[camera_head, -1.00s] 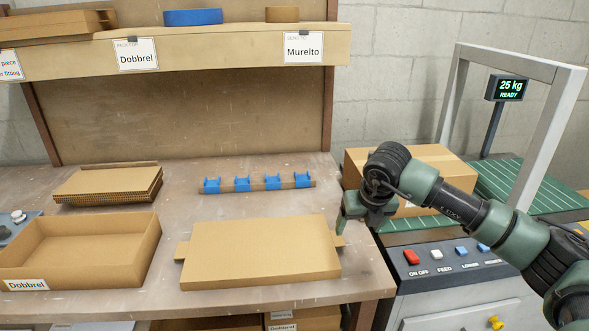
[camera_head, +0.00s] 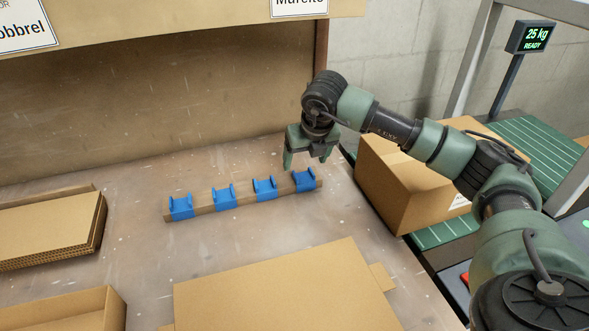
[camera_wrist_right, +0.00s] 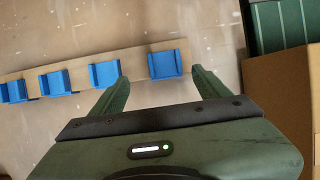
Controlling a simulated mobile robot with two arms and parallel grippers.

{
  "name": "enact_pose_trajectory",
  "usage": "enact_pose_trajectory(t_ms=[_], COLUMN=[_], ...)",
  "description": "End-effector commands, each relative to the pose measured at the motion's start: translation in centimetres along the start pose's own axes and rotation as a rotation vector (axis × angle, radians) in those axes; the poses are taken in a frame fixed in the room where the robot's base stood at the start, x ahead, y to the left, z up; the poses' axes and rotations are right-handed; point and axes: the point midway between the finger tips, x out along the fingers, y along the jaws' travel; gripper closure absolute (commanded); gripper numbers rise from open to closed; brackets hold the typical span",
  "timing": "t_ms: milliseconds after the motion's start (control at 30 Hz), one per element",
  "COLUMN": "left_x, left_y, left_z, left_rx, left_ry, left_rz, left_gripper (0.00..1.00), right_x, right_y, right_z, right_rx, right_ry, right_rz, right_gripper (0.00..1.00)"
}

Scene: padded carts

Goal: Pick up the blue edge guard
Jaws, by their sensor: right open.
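Several blue edge guards sit in a row on a cardboard strip (camera_head: 243,198) on the workbench. The rightmost guard (camera_head: 305,181) is below and in front of my right gripper (camera_head: 306,161). My right gripper is open and empty, its fingers pointing down above the strip's right end. In the right wrist view, that guard (camera_wrist_right: 165,64) shows beyond and between the open fingers (camera_wrist_right: 160,84), with a second guard (camera_wrist_right: 104,73) beside the left finger. I see no contact. My left gripper is not in view.
A flat cardboard piece (camera_head: 283,290) lies at the front of the bench. Stacked cardboard sheets (camera_head: 50,230) and an open box (camera_head: 75,312) are at left. A closed carton (camera_head: 405,190) stands right of the gripper on the green conveyor (camera_head: 520,125).

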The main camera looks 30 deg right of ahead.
Motion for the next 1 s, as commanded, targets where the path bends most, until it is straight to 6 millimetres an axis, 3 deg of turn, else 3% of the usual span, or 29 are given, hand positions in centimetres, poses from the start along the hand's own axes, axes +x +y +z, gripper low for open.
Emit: enact_pose_trajectory(t_ms=[500,800,833,1000], left_x=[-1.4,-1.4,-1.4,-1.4], left_y=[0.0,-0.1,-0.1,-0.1], left_z=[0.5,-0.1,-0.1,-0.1], left_rx=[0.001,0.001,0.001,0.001], left_ry=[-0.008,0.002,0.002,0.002], left_rz=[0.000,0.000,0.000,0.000], left_gripper=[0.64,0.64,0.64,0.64], right_x=[6.6,7.3,7.3,7.3], right_y=[-0.7,-0.7,-0.7,-0.7], right_z=[-0.2,-0.2,-0.2,-0.2], right_rx=[0.001,-0.001,-0.001,0.000], right_ry=[0.003,0.000,0.000,0.000], right_rz=[0.000,0.000,0.000,0.000], right_gripper=[0.24,0.24,0.26,0.74])
